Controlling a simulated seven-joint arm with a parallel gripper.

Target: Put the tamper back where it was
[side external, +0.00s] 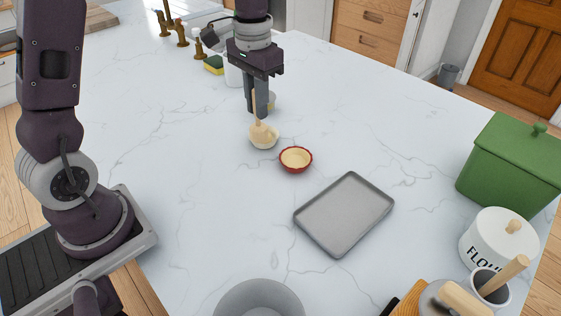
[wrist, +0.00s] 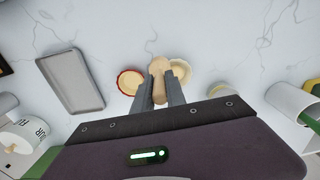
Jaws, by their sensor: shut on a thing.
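The tamper (side external: 257,108) is pale wood with a slim handle and a wider lower end. My gripper (side external: 260,104) is shut on its handle and holds it roughly upright. In the wrist view the tamper (wrist: 158,79) sits between the fingers of my gripper (wrist: 162,82). Its lower end overlaps a small cream dish (side external: 263,141), which also shows in the wrist view (wrist: 181,70). I cannot tell whether the tamper touches the dish. A small red-rimmed dish (side external: 296,159) with a pale filling stands just beside it, also in the wrist view (wrist: 127,82).
A grey tray (side external: 344,214) lies to the right. A small pale container (side external: 271,99) is partly hidden behind my gripper. A sponge (side external: 214,64) and taps are at the back. A green box (side external: 510,163), a flour canister (side external: 497,241) and a grey bowl (side external: 258,300) stand nearer.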

